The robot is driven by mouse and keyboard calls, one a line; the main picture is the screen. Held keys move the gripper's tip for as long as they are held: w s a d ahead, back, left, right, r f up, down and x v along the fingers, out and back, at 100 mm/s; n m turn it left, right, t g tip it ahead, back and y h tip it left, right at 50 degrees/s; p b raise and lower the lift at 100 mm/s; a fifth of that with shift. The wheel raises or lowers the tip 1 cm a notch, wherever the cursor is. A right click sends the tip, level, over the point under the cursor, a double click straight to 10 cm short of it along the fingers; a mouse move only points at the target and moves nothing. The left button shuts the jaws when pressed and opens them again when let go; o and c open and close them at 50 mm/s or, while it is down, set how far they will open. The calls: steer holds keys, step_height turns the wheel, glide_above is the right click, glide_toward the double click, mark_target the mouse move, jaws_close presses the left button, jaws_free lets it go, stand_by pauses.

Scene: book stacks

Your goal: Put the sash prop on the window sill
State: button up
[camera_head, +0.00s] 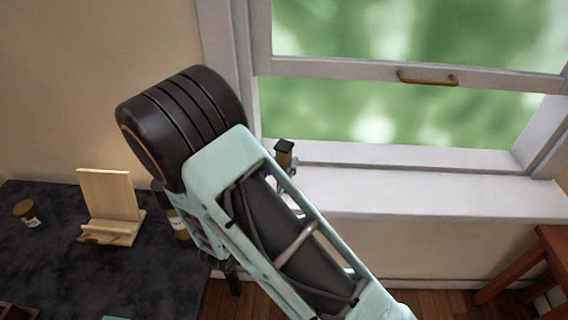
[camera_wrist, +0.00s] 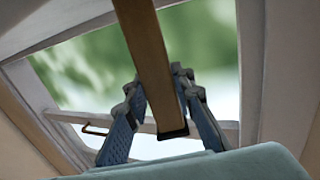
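The sash prop (camera_wrist: 152,60) is a brown wooden bar with a black end. In the wrist view it runs from the top edge down between the two blue-grey fingers of my gripper (camera_wrist: 157,82), which close against its sides. In the head view only a short upright piece of the prop with a dark cap (camera_head: 284,157) shows past my arm. A bit of my gripper (camera_head: 292,168) shows beside it; the rest is hidden. The prop's upper part is in front of the white window sill (camera_head: 420,196); I cannot tell whether it touches the sill.
The window's lower sash (camera_head: 350,74) is raised, with a brass handle (camera_head: 428,78). A dark desk (camera_head: 60,250) at left holds a wooden stand (camera_head: 110,200) and a small jar (camera_head: 27,212). A reddish wooden piece of furniture (camera_head: 545,262) stands at right. The sill's visible right stretch is clear.

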steer(key=o, duration=0.4)
steer(key=shift+r, duration=0.25)
steer(key=v, duration=1.2)
steer(key=shift+b, duration=0.4)
steer(key=shift+w, duration=0.1)
